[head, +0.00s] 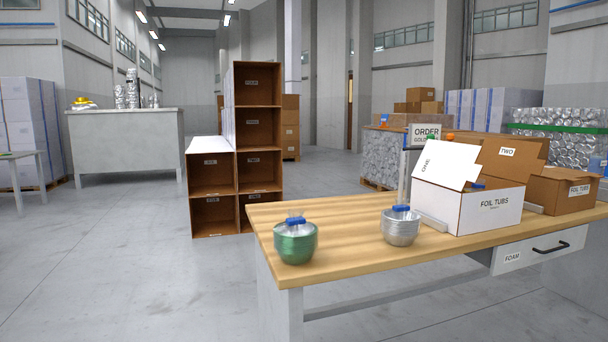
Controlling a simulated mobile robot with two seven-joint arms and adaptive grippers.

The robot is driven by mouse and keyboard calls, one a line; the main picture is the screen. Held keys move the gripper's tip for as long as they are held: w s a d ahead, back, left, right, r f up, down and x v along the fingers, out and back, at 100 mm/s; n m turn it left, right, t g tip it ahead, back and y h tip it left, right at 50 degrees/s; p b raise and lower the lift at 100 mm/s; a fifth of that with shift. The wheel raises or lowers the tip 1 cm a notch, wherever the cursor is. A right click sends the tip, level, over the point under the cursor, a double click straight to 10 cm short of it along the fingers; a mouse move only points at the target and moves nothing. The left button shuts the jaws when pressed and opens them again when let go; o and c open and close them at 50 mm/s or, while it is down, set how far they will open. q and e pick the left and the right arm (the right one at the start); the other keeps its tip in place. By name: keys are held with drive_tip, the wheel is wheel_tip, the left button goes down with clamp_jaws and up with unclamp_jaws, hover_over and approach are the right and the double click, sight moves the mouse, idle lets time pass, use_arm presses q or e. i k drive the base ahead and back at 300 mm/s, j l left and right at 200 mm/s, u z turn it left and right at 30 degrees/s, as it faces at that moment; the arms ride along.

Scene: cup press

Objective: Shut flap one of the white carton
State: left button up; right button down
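The white carton (490,212), lettered FOIL TUBS, stands on the wooden-topped table toward the right. Its flap one (445,164), white and marked ONE, stands up and open at the carton's left side. Flap two (510,158), brown and marked TWO, is also raised, behind and to the right. The carton's inside is mostly hidden by its front wall and flaps. Neither of my grippers is in the head view.
On the table (340,228) stand a green foil tub (295,244) and a silver foil tub (400,228), both blue-topped. A brown box (562,192) sits right of the carton. An ORDER sign (425,133) stands behind it. A FOAM drawer (538,250) hangs below the tabletop.

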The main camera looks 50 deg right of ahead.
sight(450, 165)
drive_tip(key=z, duration=2.4)
